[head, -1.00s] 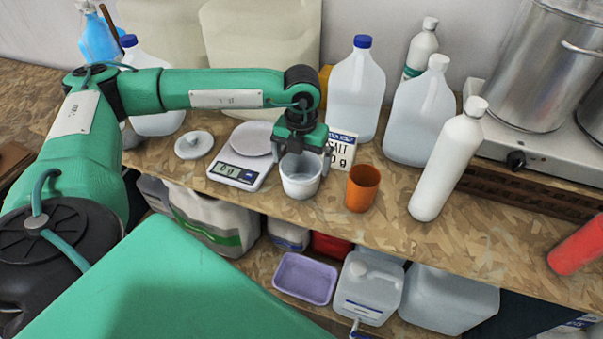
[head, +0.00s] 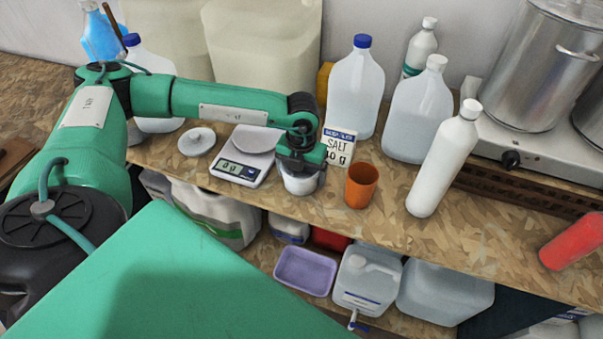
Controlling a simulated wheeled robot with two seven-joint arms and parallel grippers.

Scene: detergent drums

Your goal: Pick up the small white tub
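The small white tub (head: 301,184) stands on the wooden bench top, between the scale and an orange cup. My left gripper (head: 301,172) reaches in from the left and points down over the tub. It hides the tub's rim and opening. The fingers are down at the tub's upper sides, but I cannot see whether they press on its wall. The tub looks upright and still on the bench. My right gripper is out of view.
A kitchen scale (head: 241,168) and a white lid (head: 197,141) are left of the tub. The orange cup (head: 361,186) is close on its right, with a salt box (head: 339,147) behind. A white bottle (head: 443,160) stands further right. The bench's front edge is close.

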